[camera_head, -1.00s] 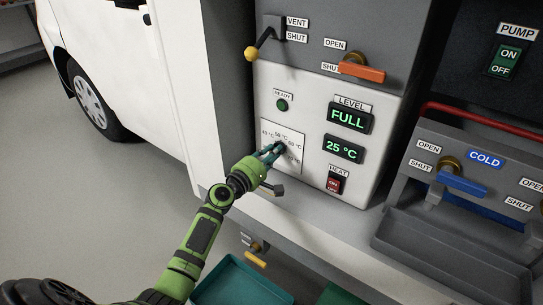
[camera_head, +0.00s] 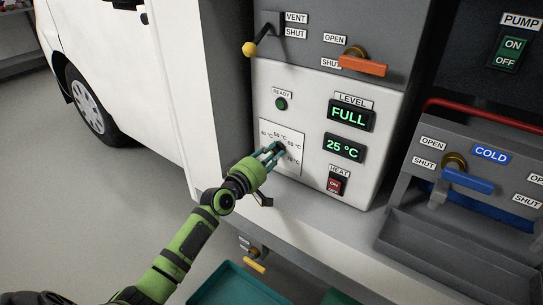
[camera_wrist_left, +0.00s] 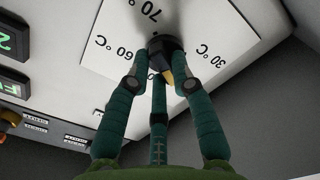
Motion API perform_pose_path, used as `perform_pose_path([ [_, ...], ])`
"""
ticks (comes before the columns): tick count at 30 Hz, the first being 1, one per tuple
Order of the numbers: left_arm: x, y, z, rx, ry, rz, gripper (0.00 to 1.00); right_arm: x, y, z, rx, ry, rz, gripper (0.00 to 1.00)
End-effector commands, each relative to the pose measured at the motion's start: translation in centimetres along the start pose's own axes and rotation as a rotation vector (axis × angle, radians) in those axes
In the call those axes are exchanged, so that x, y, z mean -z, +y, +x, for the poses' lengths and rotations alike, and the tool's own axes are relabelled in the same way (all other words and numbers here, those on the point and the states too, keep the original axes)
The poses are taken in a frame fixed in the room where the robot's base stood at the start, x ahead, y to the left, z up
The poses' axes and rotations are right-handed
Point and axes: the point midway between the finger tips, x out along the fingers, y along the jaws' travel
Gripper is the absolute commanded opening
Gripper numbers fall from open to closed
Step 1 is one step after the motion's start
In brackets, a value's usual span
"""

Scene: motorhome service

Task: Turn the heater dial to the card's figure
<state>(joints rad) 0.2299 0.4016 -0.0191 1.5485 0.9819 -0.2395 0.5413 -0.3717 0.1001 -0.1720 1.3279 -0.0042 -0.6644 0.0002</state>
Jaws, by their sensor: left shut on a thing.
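The heater dial is a dark knob with a yellow pointer on a white scale plate (camera_head: 290,163). In the left wrist view the dial (camera_wrist_left: 160,45) sits among my fingertips. Its yellow pointer points down and slightly right there, between the 60 °C and 30 °C marks; the marks beneath it are hidden by the fingers. My left gripper (camera_head: 274,152), green with teal fingers, is shut on the dial; it also shows in the left wrist view (camera_wrist_left: 162,70). I cannot make out a card with a figure. My right gripper is not in view.
The temperature display (camera_head: 344,148) reads 25 °C and the level display (camera_head: 350,116) reads FULL. The heat switch (camera_head: 335,185) is below. An orange-handled valve (camera_head: 362,64) and a yellow-knobbed lever (camera_head: 250,48) are above. A blue-handled valve (camera_head: 467,180) is at right.

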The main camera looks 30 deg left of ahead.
Motion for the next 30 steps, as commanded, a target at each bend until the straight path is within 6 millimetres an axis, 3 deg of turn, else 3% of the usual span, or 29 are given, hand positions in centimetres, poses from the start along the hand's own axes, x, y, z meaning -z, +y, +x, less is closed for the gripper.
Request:
perform_pose_path([
  [20, 0.00, 0.01, 0.00, 0.000, 0.000, 0.060, 0.00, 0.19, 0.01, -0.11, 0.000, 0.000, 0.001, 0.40],
  [21, 0.00, 0.01, 0.00, 0.000, 0.000, 0.060, 0.36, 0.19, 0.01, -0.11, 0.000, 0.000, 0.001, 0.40],
  [22, 0.00, 0.01, 0.00, 0.000, 0.000, 0.060, 0.48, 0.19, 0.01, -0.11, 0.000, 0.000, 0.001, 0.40],
  [30, -0.01, 0.00, 0.00, 0.000, 0.000, 0.059, 0.48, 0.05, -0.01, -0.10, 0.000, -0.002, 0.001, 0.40],
])
